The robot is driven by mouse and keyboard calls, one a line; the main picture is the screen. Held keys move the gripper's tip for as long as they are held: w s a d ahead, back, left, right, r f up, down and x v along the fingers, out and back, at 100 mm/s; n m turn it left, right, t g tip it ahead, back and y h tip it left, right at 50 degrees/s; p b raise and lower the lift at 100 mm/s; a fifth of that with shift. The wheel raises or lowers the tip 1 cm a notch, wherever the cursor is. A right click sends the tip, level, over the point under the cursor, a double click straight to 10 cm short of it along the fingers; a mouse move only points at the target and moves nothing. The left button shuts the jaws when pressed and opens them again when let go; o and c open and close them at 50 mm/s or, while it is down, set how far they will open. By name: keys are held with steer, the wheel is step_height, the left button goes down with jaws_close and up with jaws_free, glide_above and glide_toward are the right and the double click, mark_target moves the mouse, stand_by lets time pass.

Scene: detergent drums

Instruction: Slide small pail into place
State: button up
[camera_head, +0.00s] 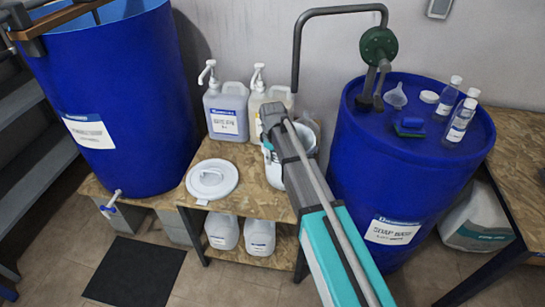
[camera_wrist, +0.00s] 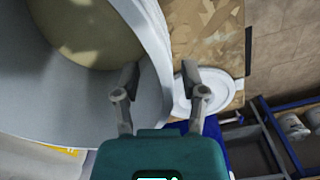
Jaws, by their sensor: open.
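The small pail (camera_head: 273,172) is pale and lidless. It stands on the wooden bench between the pump bottles and the right blue drum, partly hidden behind my arm in the head view. In the wrist view the pail (camera_wrist: 90,88) fills the left side, with a beige inside. My gripper (camera_wrist: 160,73) is open there, its left finger over the pail's inner side and its right finger outside, with the pail's wall between them. Whether either finger touches the wall cannot be told. My fingers are hidden in the head view.
A white lid (camera_head: 212,179) lies on the bench (camera_head: 222,150), left of the pail. Two pump bottles (camera_head: 226,112) stand behind. A large blue drum (camera_head: 410,150) is close on the right, another blue drum (camera_head: 125,100) on the left. A bent pipe (camera_head: 297,50) hangs above the pail.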

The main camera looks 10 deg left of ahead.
steer(key=shift+c, duration=0.2)
jaws_close()
steer(key=shift+s, duration=0.15)
stand_by(0.4)
